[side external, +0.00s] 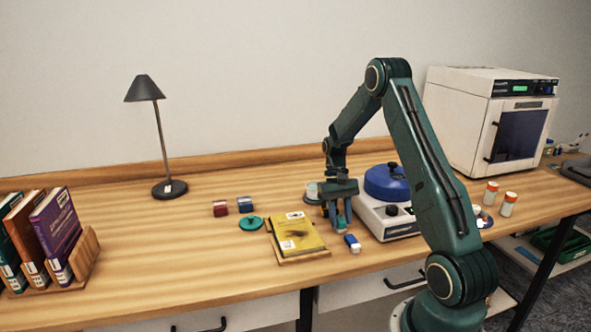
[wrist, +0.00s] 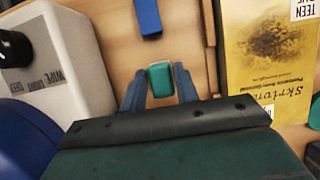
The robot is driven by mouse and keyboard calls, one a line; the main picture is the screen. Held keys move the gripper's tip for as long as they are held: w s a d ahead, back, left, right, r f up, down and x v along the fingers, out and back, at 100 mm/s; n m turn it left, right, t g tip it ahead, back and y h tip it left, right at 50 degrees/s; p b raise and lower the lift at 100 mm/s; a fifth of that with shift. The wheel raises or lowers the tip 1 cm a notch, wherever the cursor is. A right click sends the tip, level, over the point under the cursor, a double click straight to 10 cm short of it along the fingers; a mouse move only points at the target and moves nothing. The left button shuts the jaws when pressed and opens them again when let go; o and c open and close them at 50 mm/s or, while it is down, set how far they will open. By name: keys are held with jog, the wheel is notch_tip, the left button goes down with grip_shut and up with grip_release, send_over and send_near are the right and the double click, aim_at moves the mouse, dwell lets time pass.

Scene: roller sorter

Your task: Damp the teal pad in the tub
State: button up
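The teal pad (wrist: 160,79) sits between the fingers of my gripper (wrist: 160,88) in the wrist view, with both fingertips against its sides. In the side view the pad (side external: 341,222) shows low between the fingers of my gripper (side external: 340,216), close to the tabletop; I cannot tell whether it touches. A pale round dish (side external: 312,190), which may be the tub, stands behind and left of my gripper and is partly hidden by it. Its inside is not clear.
A white machine with a blue lid (side external: 386,183) stands close right of my gripper. A yellow book (side external: 297,233) lies close left. A blue-and-white block (side external: 352,243) lies in front. A teal disc (side external: 251,223) and small red (side external: 220,208) and blue (side external: 245,204) blocks lie farther left.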

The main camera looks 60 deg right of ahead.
grip_shut()
jog(key=shift+r, duration=3.5)
jog(key=shift+a, duration=0.1)
